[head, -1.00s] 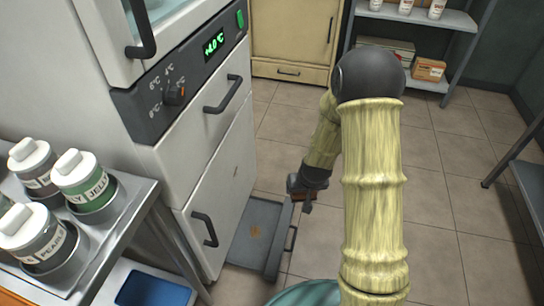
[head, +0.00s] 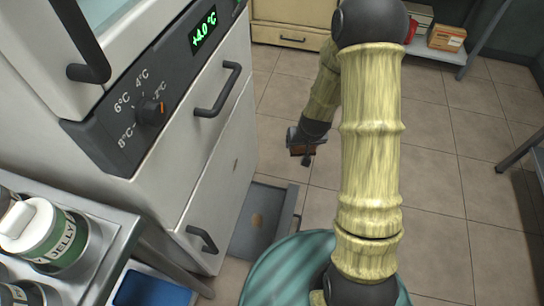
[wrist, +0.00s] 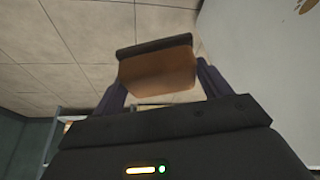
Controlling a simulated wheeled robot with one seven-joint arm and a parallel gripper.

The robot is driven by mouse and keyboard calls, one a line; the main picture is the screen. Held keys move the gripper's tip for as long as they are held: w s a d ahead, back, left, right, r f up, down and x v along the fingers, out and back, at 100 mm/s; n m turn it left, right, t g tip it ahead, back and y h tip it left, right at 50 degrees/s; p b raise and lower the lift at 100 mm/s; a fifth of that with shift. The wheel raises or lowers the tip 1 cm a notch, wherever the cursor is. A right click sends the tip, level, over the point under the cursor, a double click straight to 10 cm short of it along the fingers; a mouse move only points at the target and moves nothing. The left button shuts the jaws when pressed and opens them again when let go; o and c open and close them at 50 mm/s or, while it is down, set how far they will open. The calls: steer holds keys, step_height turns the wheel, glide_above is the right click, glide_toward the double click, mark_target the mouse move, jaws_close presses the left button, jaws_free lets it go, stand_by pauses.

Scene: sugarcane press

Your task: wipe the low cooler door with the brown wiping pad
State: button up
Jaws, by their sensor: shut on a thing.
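The brown wiping pad (head: 301,151) is held in my gripper (head: 304,144), to the right of the cooler and above the floor. In the wrist view the pad (wrist: 157,70) sits between the two dark fingers of my gripper (wrist: 160,84), which are shut on it. The low cooler door (head: 217,188) is the white lower panel, with a dark handle (head: 202,240) near its lower left. A small dark mark shows on the door. In the wrist view a white panel (wrist: 260,65) at the right bears a brown stain (wrist: 304,6). The pad is apart from the door.
A grey tray (head: 245,245) with a brownish spot lies on the floor by the door's base. A drawer handle (head: 217,90) juts out above the door. A metal cart (head: 105,235) with jars stands at lower left.

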steer(key=shift+d, duration=0.1)
steer(key=shift+s+f, duration=0.15)
steer(key=shift+f, duration=0.1)
steer(key=s+a+f+m+g+y+b, duration=0.3)
steer(key=a+f+m+y+b, duration=0.1)
steer(key=f+m, duration=0.25)
steer(key=s+a+f+m+g+y+b, duration=0.3)
steer(key=f+m+b, duration=0.15)
steer(key=m, duration=0.35)
steer(key=w+a+r+m+t+y+b, duration=0.1)
steer(key=w+a+m+t+y+b, duration=0.2)
steer(key=w+m+t+y, duration=0.2)
steer(key=shift+w+r+m+t+y, duration=0.35)
steer(key=shift+w+m+t, duration=0.3)
steer(key=shift+m, duration=0.5)
steer(key=shift+b, duration=0.35)
